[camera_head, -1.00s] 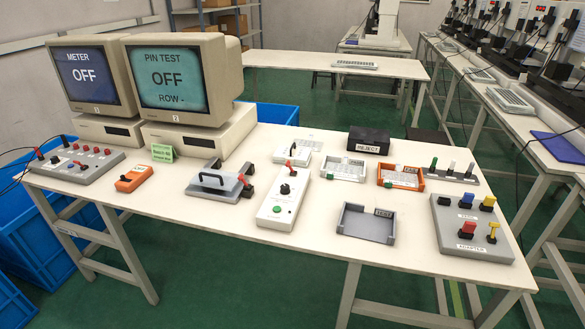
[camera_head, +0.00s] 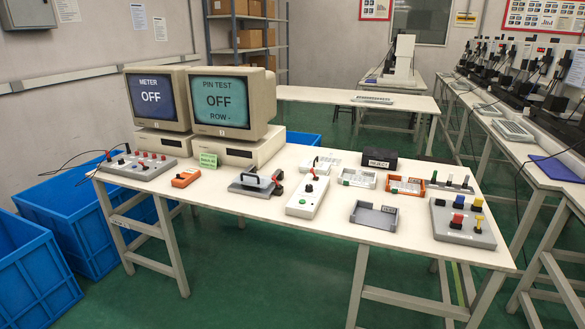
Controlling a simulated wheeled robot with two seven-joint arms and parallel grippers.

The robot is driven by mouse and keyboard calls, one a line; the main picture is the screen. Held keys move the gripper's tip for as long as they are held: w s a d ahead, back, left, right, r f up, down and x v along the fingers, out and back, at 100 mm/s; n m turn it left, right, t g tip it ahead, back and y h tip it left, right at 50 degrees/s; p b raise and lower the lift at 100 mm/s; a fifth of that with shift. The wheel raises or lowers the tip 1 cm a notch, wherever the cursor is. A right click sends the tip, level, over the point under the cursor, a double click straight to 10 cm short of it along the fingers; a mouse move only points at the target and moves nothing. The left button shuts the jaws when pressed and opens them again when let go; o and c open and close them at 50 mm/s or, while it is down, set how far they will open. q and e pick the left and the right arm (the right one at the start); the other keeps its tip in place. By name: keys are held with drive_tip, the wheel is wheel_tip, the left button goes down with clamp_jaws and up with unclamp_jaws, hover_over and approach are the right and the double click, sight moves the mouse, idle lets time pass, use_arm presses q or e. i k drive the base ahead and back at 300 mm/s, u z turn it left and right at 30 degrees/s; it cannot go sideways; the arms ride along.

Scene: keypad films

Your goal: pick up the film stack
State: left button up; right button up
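No film stack can be picked out with certainty at this size. A white tray (camera_head: 357,177) with a small green part at its edge stands toward the back right of the white table (camera_head: 262,214). An orange-framed tray (camera_head: 405,187) with pale contents and a green part stands to its right. A grey shallow tray (camera_head: 374,216) with a small label lies in front of them and looks empty. A flat white piece (camera_head: 321,160) lies behind the white device with a green button (camera_head: 307,197). Neither of my grippers is in view.
Two monitors (camera_head: 233,101) reading OFF stand at the back left. A black labelled box (camera_head: 379,159), a grey block with coloured knobs (camera_head: 462,222), a black-handled fixture (camera_head: 255,184) and an orange meter (camera_head: 186,178) share the table. Blue bins (camera_head: 38,272) stand left; green floor lies in front.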

sight(321, 168)
drive_tip(key=u, duration=0.7)
drive_tip(key=i, duration=1.75)
drive_tip(key=z, duration=0.55)
